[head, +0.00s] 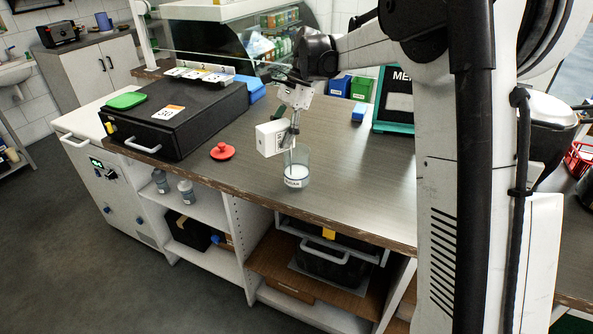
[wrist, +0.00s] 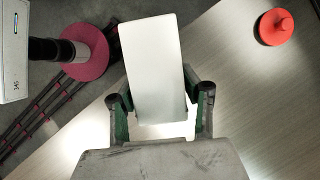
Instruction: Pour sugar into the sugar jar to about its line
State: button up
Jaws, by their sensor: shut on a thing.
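My gripper (head: 288,130) is shut on a white sugar carton (head: 270,139), which it holds tilted on its side above the counter. In the wrist view the carton (wrist: 152,70) sits between the two fingers (wrist: 162,98). The clear sugar jar (head: 302,160) stands upright on the counter, just below and to the right of the carton. White sugar shows in its lower part, behind the label. I cannot make out the fill line or whether sugar is falling. The jar is not visible in the wrist view. A red lid (head: 222,151) lies on the counter, also in the wrist view (wrist: 276,27).
A glass sneeze screen (head: 215,40) is behind. Blue and green boxes (head: 361,88) and a menu board (head: 394,100) stand at the back. The counter's front edge is clear near the jar.

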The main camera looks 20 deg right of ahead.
jog(key=shift+d, duration=0.1)
dwell(0.4)
jog(key=shift+s+a+f+h, duration=0.1)
jog(key=shift+s+a+h, duration=0.05)
jog(key=shift+a+h, duration=0.3)
jog(key=shift+d, duration=0.15)
dwell(1.3)
jog(key=shift+s+a+t+h, duration=0.1)
jog(key=shift+a+t+h, duration=0.25)
jog(key=shift+t+h, duration=0.65)
jog(key=shift+d+h, duration=0.15)
jog(key=shift+h, duration=0.3)
